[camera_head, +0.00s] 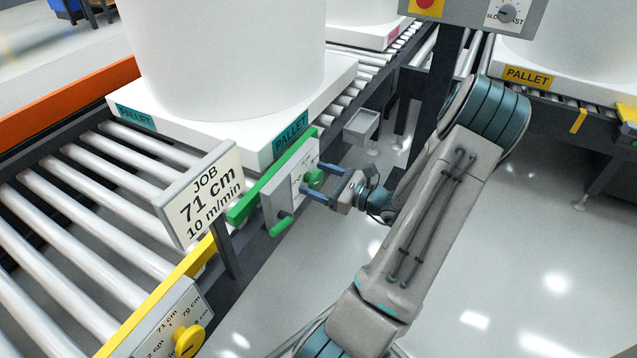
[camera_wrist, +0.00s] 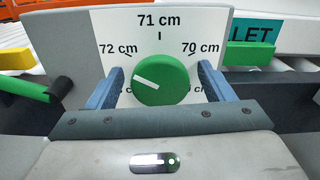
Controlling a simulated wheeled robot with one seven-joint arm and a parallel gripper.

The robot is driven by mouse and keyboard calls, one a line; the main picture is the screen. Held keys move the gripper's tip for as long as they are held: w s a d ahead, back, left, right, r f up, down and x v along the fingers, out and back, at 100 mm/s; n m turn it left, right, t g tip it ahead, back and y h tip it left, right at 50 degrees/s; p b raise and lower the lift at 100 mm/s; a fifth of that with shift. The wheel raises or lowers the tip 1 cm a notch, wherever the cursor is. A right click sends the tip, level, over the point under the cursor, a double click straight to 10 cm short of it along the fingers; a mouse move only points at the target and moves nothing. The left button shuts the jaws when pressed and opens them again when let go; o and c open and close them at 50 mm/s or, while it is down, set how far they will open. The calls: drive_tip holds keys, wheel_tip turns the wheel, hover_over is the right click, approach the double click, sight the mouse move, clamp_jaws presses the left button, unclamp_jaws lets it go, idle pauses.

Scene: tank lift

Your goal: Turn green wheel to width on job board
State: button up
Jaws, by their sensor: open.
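The job board (camera_head: 205,196) reads 71 cm and 10 m/min. The green wheel (camera_wrist: 161,80) is on a white dial plate (camera_wrist: 205,25) marked 72 cm at left, 71 cm at top and 70 cm at right; lower marks are partly hidden. The wheel's white mark lies on its left half, slanting to the upper left, away from the 71 cm tick. My gripper (camera_wrist: 161,90) is open, with one blue finger on each side of the wheel; I cannot tell whether they touch it. In the head view the wheel (camera_head: 315,178) shows between the fingers.
A green rail (camera_head: 300,150) runs behind the dial box, beside a white pallet (camera_head: 250,125) carrying a large white tank (camera_head: 225,50). A green handle (camera_head: 282,226) sticks out below the box. A yellow wheel (camera_head: 189,341) is at lower left. Open floor lies to the right.

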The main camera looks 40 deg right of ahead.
drive_tip(key=shift+w, duration=0.1)
drive_tip(key=c, duration=1)
drive_tip(key=shift+r+m+p, duration=0.2)
drive_tip(key=shift+m+p, duration=0.1)
drive_tip(key=shift+p, duration=0.4)
drive_tip(key=shift+r+m+p, duration=0.15)
drive_tip(key=shift+m+p, duration=0.35)
drive_tip(key=shift+p, duration=0.65)
drive_tip(key=m+p, duration=0.3)
drive_tip(key=p, duration=0.2)
drive_tip(key=shift+p, duration=0.35)
drive_tip(key=m+p, duration=0.3)
drive_tip(key=p, duration=0.1)
drive_tip(key=shift+d+m, duration=0.15)
drive_tip(key=shift+m, duration=0.15)
drive_tip(key=shift+w+d+f+m+p, duration=0.1)
drive_tip(key=shift+f+m+p, duration=0.15)
drive_tip(key=shift+m+p, duration=0.65)
drive_tip(key=shift+f+m+p, duration=0.2)
drive_tip(key=shift+m+p, duration=0.55)
drive_tip(key=shift+m, duration=0.15)
